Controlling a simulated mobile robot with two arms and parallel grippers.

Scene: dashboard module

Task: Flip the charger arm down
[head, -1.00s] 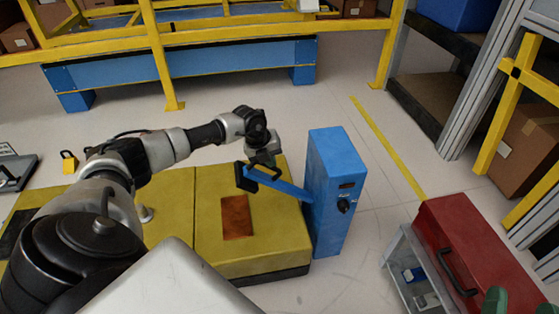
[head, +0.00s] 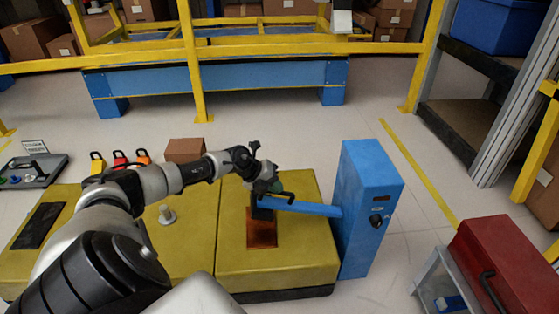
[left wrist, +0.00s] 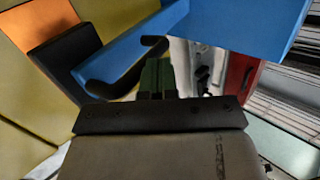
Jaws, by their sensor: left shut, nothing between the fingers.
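The blue charger arm (head: 305,207) reaches left from the blue charger post (head: 366,200), nearly level with a slight slope. Its black end block (head: 262,213) is over the copper plate (head: 262,238) on the yellow vehicle; whether they touch is unclear. My left gripper (head: 267,186) is shut and empty, just above the charger arm's outer end. In the left wrist view, the green fingertips (left wrist: 157,75) are together beside the arm's black handle (left wrist: 120,67). The blue arm (left wrist: 135,42) and part of the orange plate (left wrist: 58,35) also show there. My right gripper is not in view.
A red toolbox (head: 505,260) on a grey cart is at the lower right. The yellow rail (head: 200,60) and blue conveyor (head: 220,80) are behind. A brown box (head: 185,150) stands behind the vehicle.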

